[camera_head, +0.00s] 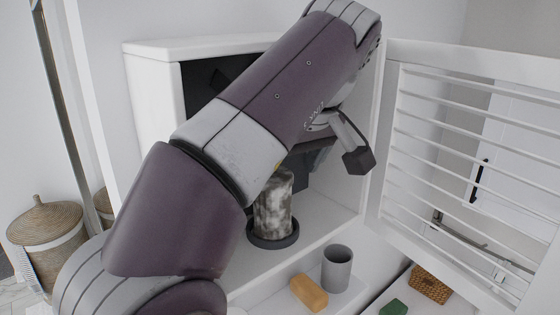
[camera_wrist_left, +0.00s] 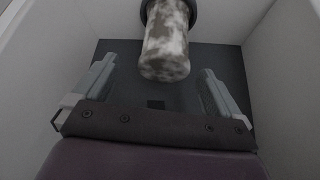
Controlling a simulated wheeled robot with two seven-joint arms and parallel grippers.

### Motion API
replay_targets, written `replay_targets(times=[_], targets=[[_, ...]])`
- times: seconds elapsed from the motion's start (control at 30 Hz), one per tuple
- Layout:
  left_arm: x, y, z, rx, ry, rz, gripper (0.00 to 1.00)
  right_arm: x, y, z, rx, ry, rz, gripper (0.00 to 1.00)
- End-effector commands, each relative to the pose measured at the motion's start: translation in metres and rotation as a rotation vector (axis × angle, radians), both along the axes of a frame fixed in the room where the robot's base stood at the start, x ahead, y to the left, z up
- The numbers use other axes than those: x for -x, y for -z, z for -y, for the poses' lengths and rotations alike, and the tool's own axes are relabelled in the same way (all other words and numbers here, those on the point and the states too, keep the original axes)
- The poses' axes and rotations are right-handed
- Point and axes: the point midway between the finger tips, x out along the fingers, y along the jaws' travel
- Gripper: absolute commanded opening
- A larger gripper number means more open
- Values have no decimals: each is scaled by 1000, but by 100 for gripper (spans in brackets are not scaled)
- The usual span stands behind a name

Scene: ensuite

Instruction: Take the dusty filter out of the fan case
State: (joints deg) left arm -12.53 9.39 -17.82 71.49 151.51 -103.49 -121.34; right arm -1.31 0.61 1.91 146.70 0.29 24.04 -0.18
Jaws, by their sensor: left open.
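The dusty filter (camera_head: 273,208) is a mottled grey and white cylinder. It stands upright in a dark round base (camera_head: 273,240) on the floor of the white fan case (camera_head: 152,100). My left arm crosses in front of the case and hides part of its inside. My left gripper (camera_head: 340,150) is inside the case opening, partly hidden by the arm. In the left wrist view the gripper (camera_wrist_left: 160,95) is open and empty, with the filter (camera_wrist_left: 166,45) just beyond and between the fingers, apart from them. My right gripper is not in view.
The slatted door (camera_head: 470,140) of the case stands open to the right. Below the case are a grey cup (camera_head: 337,268), an orange-tan block (camera_head: 309,293), a green item (camera_head: 393,308) and a small woven basket (camera_head: 430,284). A lidded wicker basket (camera_head: 48,235) stands at left.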

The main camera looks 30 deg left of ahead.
Motion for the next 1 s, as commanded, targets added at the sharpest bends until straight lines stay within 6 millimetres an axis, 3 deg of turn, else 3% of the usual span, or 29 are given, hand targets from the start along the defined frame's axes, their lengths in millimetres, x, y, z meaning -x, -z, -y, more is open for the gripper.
replay_targets(times=[0.23, 0.53, 0.57, 0.73, 1.0], targets=[[-11, 33, -17, 0, -3, -1, 99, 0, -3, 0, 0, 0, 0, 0], [-13, 39, -19, 1, 0, 1, 99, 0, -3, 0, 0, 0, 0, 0], [-13, 39, -19, 1, 0, 1, 95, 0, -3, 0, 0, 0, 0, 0], [-13, 39, -19, 1, 0, 1, 41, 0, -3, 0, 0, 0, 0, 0], [-13, 34, -19, 0, 0, 3, 41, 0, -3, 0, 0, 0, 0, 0]])
